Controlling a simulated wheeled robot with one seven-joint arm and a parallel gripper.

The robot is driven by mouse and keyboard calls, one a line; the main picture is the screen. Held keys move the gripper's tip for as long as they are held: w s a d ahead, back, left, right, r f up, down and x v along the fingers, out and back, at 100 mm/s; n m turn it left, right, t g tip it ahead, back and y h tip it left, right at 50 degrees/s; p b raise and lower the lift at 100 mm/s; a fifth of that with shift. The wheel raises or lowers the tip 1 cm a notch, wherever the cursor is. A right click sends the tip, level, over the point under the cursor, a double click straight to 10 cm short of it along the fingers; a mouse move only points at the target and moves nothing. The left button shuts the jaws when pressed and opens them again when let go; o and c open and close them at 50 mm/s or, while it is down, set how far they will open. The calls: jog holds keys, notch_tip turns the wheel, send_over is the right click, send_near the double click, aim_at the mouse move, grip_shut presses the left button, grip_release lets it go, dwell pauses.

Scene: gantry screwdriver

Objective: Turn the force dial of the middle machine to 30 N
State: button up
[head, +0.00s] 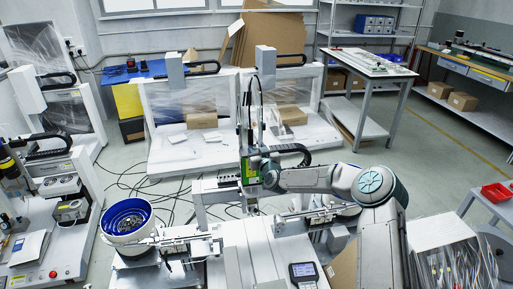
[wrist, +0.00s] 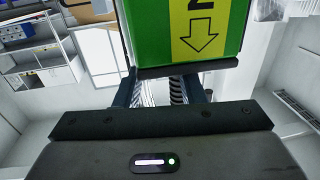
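The middle machine (head: 246,112) is a tall gantry with a black and grey upright. A green and yellow unit (head: 249,170) is mounted low on it. In the wrist view this unit (wrist: 216,30) fills the upper middle, with a downward arrow on its yellow label. No dial or scale is readable in either view; I cannot pick out the force dial. My gripper (head: 262,173) is close against the unit's right side in the head view.
A bowl feeder (head: 127,217) with a blue inside stands at the lower left. A handheld panel (head: 304,271) with a screen lies at the front of the machine. Another white machine (head: 190,95) stands behind. A white worktable (head: 366,63) is at the back right, with open floor beside it.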

jog(key=shift+x, duration=0.8)
grip_shut()
jog(key=shift+a+h, duration=0.15)
jog(key=shift+h, duration=0.15)
jog(key=shift+s+a+m+t+h+p, duration=0.1)
jog(key=shift+a+m+t+h+p, duration=0.15)
jog(key=shift+m+h, duration=0.5)
jog(key=shift+s+a+m+t+h+p, duration=0.1)
jog(key=shift+m+t+h, duration=0.25)
jog(key=shift+m+h, duration=0.35)
jog(key=shift+a+m+h, duration=0.15)
jog(key=shift+m+h, duration=1.1)
jog(key=shift+h, duration=1.4)
